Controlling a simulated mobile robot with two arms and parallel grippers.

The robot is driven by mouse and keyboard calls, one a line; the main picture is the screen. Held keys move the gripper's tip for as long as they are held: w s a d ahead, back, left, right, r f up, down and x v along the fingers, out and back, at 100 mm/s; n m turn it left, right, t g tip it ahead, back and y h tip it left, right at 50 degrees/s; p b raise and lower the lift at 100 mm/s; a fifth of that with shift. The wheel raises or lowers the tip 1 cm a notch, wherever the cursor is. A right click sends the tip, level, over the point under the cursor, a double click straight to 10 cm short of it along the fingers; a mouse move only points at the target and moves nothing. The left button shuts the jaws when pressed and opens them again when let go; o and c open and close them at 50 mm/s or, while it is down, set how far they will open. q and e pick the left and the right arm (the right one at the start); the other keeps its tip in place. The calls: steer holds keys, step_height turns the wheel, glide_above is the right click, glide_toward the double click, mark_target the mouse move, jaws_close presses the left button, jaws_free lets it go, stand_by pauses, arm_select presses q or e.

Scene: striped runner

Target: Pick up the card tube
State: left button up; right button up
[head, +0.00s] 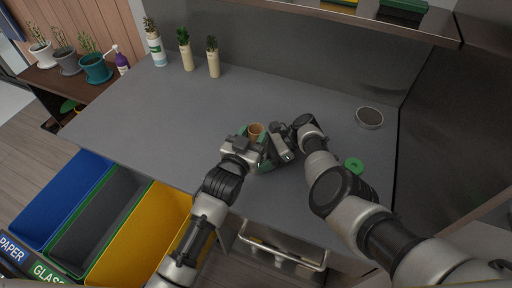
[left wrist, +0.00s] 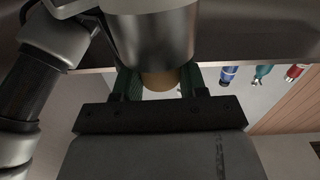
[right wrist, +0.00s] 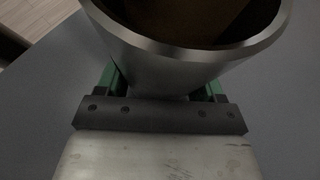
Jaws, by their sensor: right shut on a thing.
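The card tube (head: 256,130) is tan and round, with its open end up, between my two grippers in the head view. In the left wrist view the card tube (left wrist: 160,79) shows past a grey metal cup (left wrist: 155,38), between the fingers of my left gripper (left wrist: 160,88). Those fingers stand apart; contact with the tube is unclear. In the right wrist view my right gripper (right wrist: 163,88) is shut on the metal cup (right wrist: 170,62), whose inside looks brown. The tube seems to stand in the cup; its lower part is hidden.
A green ring (head: 354,165) and a round grey dish (head: 369,118) lie on the grey counter (head: 150,115) at right. Potted plants (head: 186,52) stand along the back left. Blue, grey and yellow bins (head: 150,235) stand below the front edge. The counter's left side is clear.

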arm_select(q)
steer(key=shift+c, duration=0.8)
step_height(320, 180, up, 18)
arm_select(e)
steer(key=o, duration=0.8)
